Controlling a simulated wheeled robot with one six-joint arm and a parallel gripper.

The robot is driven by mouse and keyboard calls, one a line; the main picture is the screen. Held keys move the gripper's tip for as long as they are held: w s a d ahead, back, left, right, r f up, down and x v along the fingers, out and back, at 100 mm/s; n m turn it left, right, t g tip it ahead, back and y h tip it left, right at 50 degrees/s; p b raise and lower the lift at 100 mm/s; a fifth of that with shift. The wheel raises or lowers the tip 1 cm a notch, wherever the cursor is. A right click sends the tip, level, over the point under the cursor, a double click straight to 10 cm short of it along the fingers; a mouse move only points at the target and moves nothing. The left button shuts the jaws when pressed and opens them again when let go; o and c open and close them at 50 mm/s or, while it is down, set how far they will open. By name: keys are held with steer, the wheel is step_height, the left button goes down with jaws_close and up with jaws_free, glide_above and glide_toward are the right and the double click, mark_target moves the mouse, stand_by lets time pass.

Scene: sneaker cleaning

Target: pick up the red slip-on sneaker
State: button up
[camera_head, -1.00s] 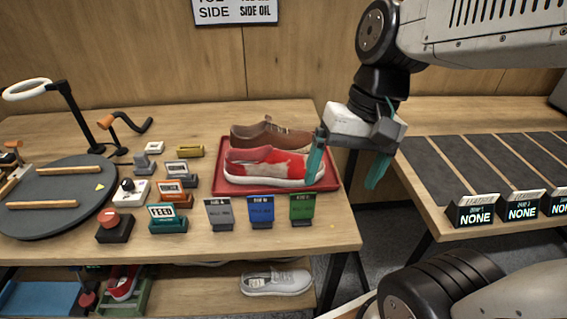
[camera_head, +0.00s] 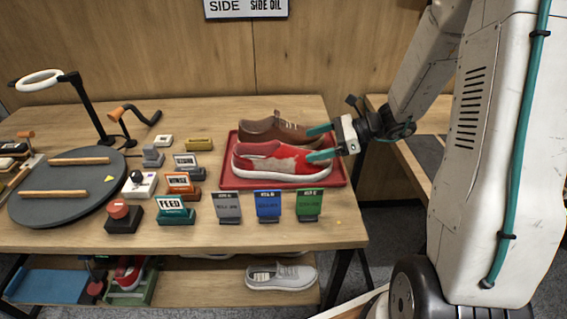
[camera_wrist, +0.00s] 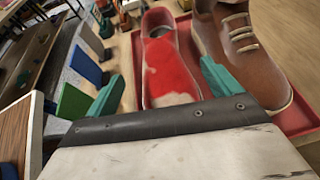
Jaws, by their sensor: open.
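The red slip-on sneaker (camera_head: 280,160) with pale patches and a white sole lies in a red tray (camera_head: 228,184) on the wooden table, toe to the right. A brown laced shoe (camera_head: 272,128) lies behind it in the same tray. My gripper (camera_head: 320,143) is open at the toe end, its teal fingers pointing left. In the wrist view the red sneaker (camera_wrist: 168,62) lies between the spread fingers (camera_wrist: 165,88), with the brown shoe (camera_wrist: 240,50) just beyond the right finger. The toe's tip is partly hidden behind my gripper's body there.
Grey, blue and green signs (camera_head: 268,205) stand along the tray's front. A round dark turntable (camera_head: 70,188), a lamp (camera_head: 85,110) and several button boxes are at the left. A grey shoe (camera_head: 282,277) is on the shelf below.

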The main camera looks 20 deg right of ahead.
mark_target(293, 149)
steer(key=x, duration=0.7)
steer(key=shift+w+f, duration=0.1)
steer(key=c, duration=1.6)
